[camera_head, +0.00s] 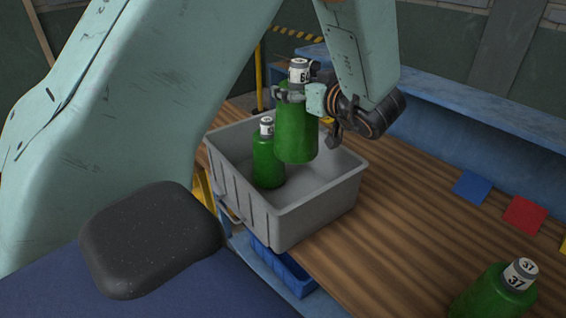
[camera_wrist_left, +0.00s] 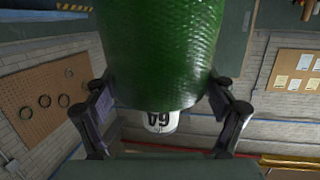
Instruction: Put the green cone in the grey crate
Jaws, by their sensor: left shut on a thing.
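No plain cone shows; the green things look like bottles with white numbered necks. My left gripper (camera_head: 298,92) is shut on one green bottle (camera_head: 297,135) near its neck. It holds this bottle upright over the grey crate (camera_head: 315,213). In the left wrist view the held bottle (camera_wrist_left: 160,50) fills the top middle, between the two fingers. A second green bottle (camera_head: 267,163) stands inside the crate, left of the held one and partly overlapped by it in the picture. Whether the held bottle's base touches the crate floor is hard to tell. My right gripper is out of view.
The crate stands on a brown wooden bench top (camera_head: 400,210). A third green bottle (camera_head: 497,292), marked 37, is at the lower right. Blue (camera_head: 472,187) and red (camera_head: 524,215) squares lie towards the right. A blue raised ledge (camera_head: 470,112) runs along the back. The bench's middle is clear.

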